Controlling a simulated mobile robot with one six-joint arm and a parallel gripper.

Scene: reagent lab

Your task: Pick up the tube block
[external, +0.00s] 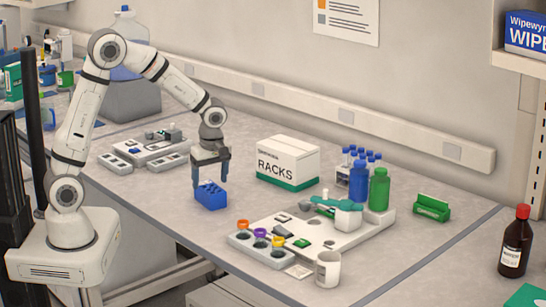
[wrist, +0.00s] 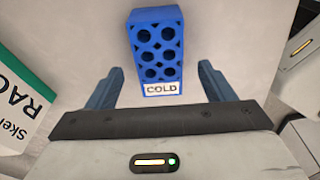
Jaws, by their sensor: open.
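The tube block is a small blue block (external: 210,195) with round holes, on the bench near its front edge in the external view. In the wrist view the blue block (wrist: 157,45) shows several holes and a white label reading COLD. My gripper (external: 210,178) is above the block, pointing down. In the wrist view my gripper (wrist: 158,82) is open, with one finger on each side of the block's labelled end. Gaps show between both fingers and the block. The fingers do not appear to touch it.
A white RACKS box (external: 288,162) stands behind and right of the block. A white tray station (external: 330,235) with coloured caps lies to the right, with a blue bottle (external: 358,182) and green bottle (external: 379,190). Another white station (external: 150,150) is at left. Bench around the block is clear.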

